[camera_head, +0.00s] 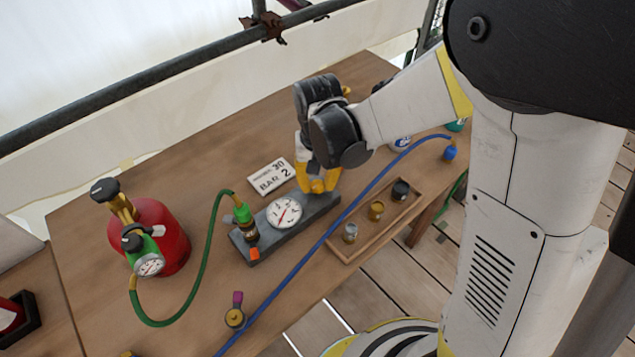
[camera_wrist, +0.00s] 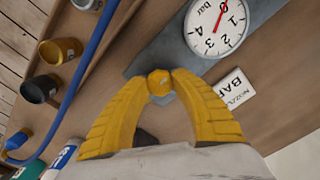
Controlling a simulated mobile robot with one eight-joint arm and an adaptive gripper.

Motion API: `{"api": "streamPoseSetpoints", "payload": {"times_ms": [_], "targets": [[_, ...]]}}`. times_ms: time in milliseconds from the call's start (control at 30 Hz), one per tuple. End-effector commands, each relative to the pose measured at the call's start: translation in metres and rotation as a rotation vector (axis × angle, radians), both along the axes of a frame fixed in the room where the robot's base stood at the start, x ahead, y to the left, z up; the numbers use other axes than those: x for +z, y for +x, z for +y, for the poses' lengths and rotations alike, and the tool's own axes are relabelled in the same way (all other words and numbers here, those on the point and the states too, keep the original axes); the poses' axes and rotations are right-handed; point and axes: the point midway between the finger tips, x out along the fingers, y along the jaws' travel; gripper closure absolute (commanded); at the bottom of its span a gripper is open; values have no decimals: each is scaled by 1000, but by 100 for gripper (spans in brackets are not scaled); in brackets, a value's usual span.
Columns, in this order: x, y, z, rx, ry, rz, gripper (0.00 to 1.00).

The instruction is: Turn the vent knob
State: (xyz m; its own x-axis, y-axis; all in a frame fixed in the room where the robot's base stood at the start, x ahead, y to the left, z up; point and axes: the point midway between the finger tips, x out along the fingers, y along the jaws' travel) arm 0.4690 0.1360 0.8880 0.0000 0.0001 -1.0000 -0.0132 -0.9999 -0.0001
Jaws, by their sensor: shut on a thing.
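My gripper (camera_head: 317,186) reaches down onto the right part of a grey block on the table. In the wrist view my gripper (camera_wrist: 159,84) has its yellow fingers closed on a small yellow knob (camera_wrist: 159,78), which I take for the vent knob. In the head view the fingers mostly hide the knob. A round white gauge (camera_head: 284,212) sits on the grey block (camera_head: 325,207) to the left of my gripper. It also shows in the wrist view (camera_wrist: 222,35), where its red needle seems to point near 0.
A card (camera_head: 270,177) reading BAR 2 lies behind the block. A red cylinder (camera_head: 165,235) with a green hose (camera_head: 203,265) stands left. A blue hose (camera_head: 340,218) passes in front of the block. A wooden tray (camera_head: 352,257) holds three small cups.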

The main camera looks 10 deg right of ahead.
Motion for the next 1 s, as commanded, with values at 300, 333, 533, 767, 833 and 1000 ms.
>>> {"api": "streamPoseSetpoints", "payload": {"times_ms": [300, 333, 533, 767, 833, 1000], "targets": [[0, 0, 0, -150, 0, -1, 100], [0, 0, 0, -158, 0, -1, 100], [0, 0, 0, -190, 0, -1, 100], [0, 0, 0, -195, 0, -1, 100], [0, 0, 0, -195, 0, 0, 100], [0, 0, 0, -194, 0, 0, 50]]}}
